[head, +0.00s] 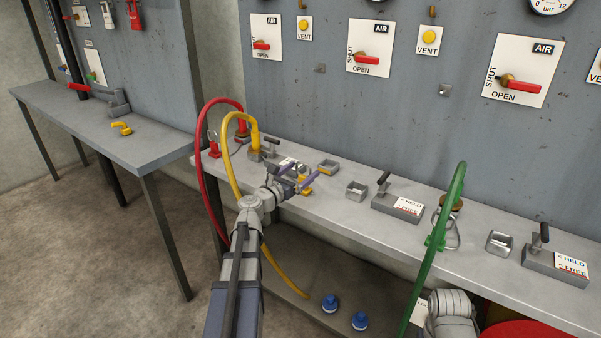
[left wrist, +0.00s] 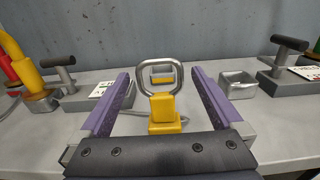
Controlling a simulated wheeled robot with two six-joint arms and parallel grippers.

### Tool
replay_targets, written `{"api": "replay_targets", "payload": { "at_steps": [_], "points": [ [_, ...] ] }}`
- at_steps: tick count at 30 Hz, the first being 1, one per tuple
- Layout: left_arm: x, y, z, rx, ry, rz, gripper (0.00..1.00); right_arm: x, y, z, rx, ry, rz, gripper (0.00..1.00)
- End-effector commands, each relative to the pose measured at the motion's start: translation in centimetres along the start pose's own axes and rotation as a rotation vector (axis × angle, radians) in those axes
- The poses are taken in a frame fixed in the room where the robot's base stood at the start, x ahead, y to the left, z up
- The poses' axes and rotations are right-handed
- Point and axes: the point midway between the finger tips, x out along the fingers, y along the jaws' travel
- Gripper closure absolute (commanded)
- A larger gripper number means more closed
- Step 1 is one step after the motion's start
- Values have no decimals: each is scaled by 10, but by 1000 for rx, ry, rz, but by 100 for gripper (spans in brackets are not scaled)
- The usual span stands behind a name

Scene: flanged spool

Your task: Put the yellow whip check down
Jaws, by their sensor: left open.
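The yellow whip check (left wrist: 166,110), a yellow block with a steel loop (left wrist: 143,82), is at the bench top between the spread purple fingers of my left gripper (left wrist: 160,92). The fingers stand apart on either side, with a visible gap to the block. In the head view my left gripper (head: 298,174) is low over the bench (head: 345,208), and the yellow of the whip check (head: 304,187) is partly hidden by the fingers. I cannot tell how its underside meets the bench. My right gripper is not in view.
Yellow hose (head: 228,170) and red hose (head: 204,185) arch left of my arm. Grey holders (head: 356,190) and a handled clamp block (head: 388,203) stand to the right, then a green hose (head: 446,210). A side table (head: 95,125) stands at left. Two blue fittings (head: 331,303) lie below.

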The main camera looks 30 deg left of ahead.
Motion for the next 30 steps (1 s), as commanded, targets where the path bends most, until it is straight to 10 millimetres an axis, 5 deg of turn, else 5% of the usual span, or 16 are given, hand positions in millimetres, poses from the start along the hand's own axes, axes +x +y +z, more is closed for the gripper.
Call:
{"api": "replay_targets", "payload": {
  "at_steps": [15,30],
  "points": [
    [-99,-1,0,0,0,3,0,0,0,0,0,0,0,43],
    [-120,0,0,0,0,1,0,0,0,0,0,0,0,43]
  ]
}}
